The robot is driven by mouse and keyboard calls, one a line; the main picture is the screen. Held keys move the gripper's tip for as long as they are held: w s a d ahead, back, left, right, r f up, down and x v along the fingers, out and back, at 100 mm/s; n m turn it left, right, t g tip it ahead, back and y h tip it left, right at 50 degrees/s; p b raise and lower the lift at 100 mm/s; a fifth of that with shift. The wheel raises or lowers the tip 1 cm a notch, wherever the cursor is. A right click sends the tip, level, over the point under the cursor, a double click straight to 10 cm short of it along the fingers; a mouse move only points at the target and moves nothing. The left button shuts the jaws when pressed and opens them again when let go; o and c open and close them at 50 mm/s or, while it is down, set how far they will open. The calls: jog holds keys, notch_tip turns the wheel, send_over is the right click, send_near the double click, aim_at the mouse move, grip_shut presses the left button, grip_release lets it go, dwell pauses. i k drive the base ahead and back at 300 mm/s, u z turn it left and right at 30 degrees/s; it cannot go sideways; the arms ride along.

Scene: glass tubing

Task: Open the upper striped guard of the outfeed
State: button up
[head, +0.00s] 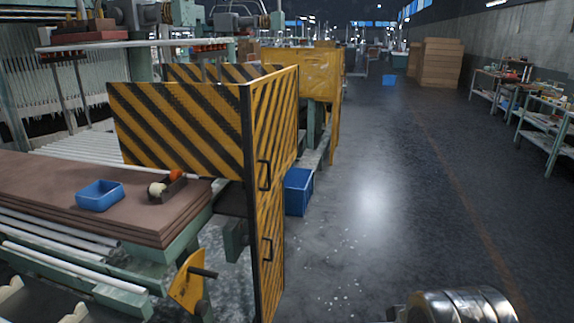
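The striped yellow-and-black guarding of the outfeed stands left of centre in the head view. Its aisle-side face has an upper striped panel (273,122) with a black upright handle (264,175). Below it is a lower striped panel (270,270) with a second black handle (267,250). Both look shut and in line with the frame, seen at a steep angle. A wide striped panel (180,130) extends left from the same corner post, above the rollers. My gripper is out of view; only a metal part of my arm shows at bottom right.
A yellow bracket with a dark rod (190,280) juts out at front. A blue bin (298,190) stands beyond the guard. The aisle floor (380,200) is clear.

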aim_at(259, 88)
jog(key=u, duration=0.05)
jog(key=i, duration=1.5)
jog(key=u, duration=0.65)
